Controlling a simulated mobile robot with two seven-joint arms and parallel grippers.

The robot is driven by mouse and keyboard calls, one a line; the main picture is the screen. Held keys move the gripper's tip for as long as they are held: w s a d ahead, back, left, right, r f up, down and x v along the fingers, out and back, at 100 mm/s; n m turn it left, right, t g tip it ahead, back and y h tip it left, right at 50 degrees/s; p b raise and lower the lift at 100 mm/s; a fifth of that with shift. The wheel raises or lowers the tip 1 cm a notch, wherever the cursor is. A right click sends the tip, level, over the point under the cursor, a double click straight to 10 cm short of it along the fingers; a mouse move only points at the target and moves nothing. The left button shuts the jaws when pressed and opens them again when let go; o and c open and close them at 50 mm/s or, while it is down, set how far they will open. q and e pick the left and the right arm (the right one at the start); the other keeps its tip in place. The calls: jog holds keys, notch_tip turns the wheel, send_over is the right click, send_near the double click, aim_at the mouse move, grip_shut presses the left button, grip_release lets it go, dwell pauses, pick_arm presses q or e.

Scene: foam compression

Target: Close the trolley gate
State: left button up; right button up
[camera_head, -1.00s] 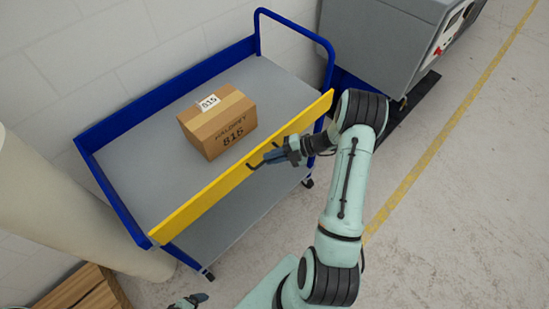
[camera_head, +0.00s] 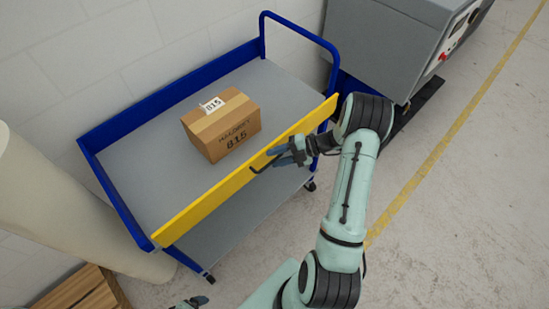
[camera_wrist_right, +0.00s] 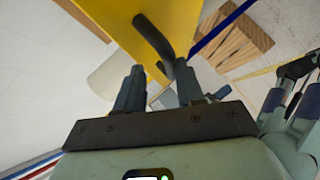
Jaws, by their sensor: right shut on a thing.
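The yellow trolley gate (camera_head: 215,196) stands upright along the front edge of the trolley's grey upper deck (camera_head: 150,165). It runs from the blue front-left corner to the right end post. I cannot tell whether it is latched. A dark curved handle (camera_wrist_right: 155,42) sticks out from the gate's outer face. My right gripper (camera_head: 278,158) is at this handle, outside the gate, and is shut on it. In the right wrist view the handle lies by the two fingers (camera_wrist_right: 160,88). My left gripper (camera_head: 190,302) only peeks in at the bottom edge of the head view, its jaws unclear.
A cardboard box (camera_head: 222,124) marked 815 sits on the upper deck behind the gate. A grey machine (camera_head: 375,45) stands right of the trolley. A pale column (camera_head: 70,210) and a wooden pallet (camera_head: 85,291) are at the left. The floor at the right is free.

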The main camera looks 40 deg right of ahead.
jog(key=v, duration=1.2)
jog(key=shift+s, duration=0.35)
jog(key=s+a+f+n+g+h, duration=0.35)
jog(key=a+f+n+g, duration=0.55)
jog(key=a+f+n, duration=1.1)
jog(key=s+a+f+n+h, duration=0.1)
jog(key=s+a+f+n, duration=0.1)
jog(key=a+n, duration=0.5)
jog(key=s+a+f+n+h, duration=0.2)
jog(key=a+n, duration=0.5)
jog(key=n, duration=1)
jog(key=shift+s+f+n, duration=0.4)
jog(key=shift+s+f, duration=0.1)
jog(key=shift+f, duration=0.4)
